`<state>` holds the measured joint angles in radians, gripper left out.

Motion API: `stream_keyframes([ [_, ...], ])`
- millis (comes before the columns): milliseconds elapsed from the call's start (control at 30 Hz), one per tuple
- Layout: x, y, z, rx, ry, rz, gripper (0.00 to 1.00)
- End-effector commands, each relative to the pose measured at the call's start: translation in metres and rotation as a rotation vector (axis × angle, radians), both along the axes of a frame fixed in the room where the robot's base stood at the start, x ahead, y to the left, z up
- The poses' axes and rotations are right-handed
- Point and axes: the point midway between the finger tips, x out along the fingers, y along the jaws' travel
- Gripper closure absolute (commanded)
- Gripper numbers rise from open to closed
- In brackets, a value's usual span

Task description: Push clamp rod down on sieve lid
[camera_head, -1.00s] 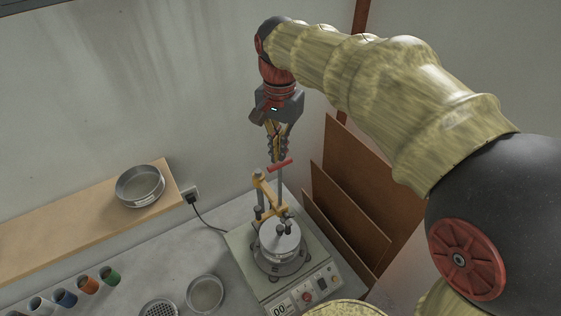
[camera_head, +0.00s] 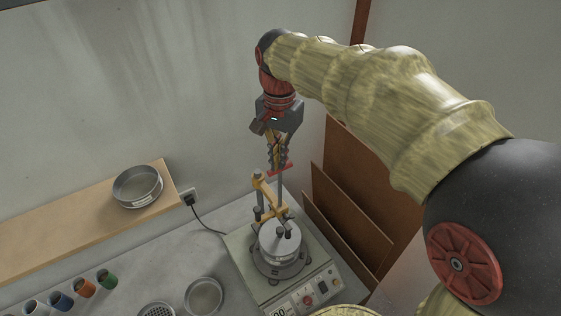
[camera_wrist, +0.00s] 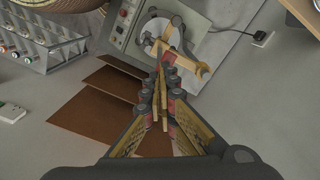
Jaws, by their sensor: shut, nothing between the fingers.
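The sieve shaker (camera_head: 240,262) stands on the bench with a round sieve stack and its lid (camera_head: 279,240) on top. A yellow clamp arm (camera_head: 262,190) rises behind the lid, with a vertical clamp rod (camera_head: 280,190) topped by a red T-handle (camera_head: 282,168). My gripper (camera_head: 278,164) is shut and empty, pointing down with its fingertips at the red handle; I cannot tell whether they touch it. In the wrist view, the shut fingers (camera_wrist: 162,85) partly hide the handle, and the lid (camera_wrist: 160,35) and yellow clamp arm (camera_wrist: 190,68) lie beyond them.
A wooden shelf (camera_head: 80,220) at left holds a sieve (camera_head: 137,187). Another sieve (camera_head: 203,296) and several coloured cups (camera_head: 84,287) are on the bench. Brown boards (camera_head: 345,225) lean on the wall right of the shaker. A black cable runs to a wall socket (camera_head: 190,197).

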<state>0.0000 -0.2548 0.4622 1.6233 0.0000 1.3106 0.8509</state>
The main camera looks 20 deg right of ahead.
Motion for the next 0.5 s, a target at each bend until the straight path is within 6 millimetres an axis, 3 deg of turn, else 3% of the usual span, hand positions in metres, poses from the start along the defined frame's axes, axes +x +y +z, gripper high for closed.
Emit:
stream_keyframes([
  [500,0.000,0.000,-0.018,-0.001,0.002,0.000,1.00],
])
